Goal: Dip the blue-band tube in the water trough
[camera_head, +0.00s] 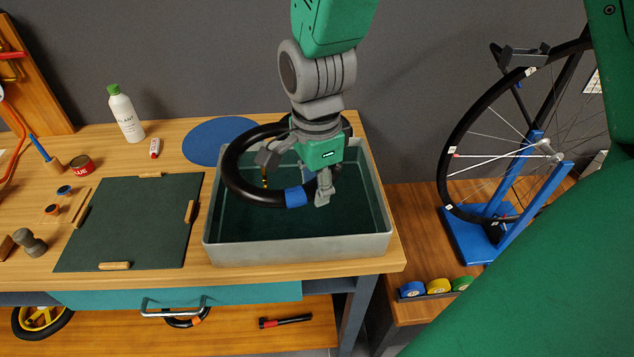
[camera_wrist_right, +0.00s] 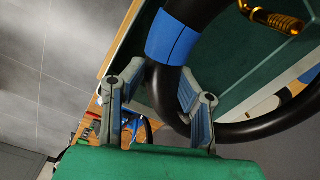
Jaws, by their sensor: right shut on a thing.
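The black tube (camera_head: 231,178) with a blue band (camera_head: 295,197) is over the grey water trough (camera_head: 300,250), in the head view. Dark green water (camera_head: 335,222) lies in the trough. The ring's far part reaches past the trough's back rim. I cannot tell whether its near part touches the water. My right gripper (camera_head: 297,174) is shut on the tube from above. The right wrist view shows its two fingers around the black tube (camera_wrist_right: 162,88) beside the blue band (camera_wrist_right: 175,38). A brass valve (camera_wrist_right: 275,18) sticks out there. My left gripper is not in view.
A green mat (camera_head: 130,225) with wooden blocks lies left of the trough. A blue disc (camera_head: 222,139) and a white bottle (camera_head: 125,114) are behind. A wheel on a blue stand (camera_head: 478,235) and coloured tape rolls (camera_head: 438,287) are at the right.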

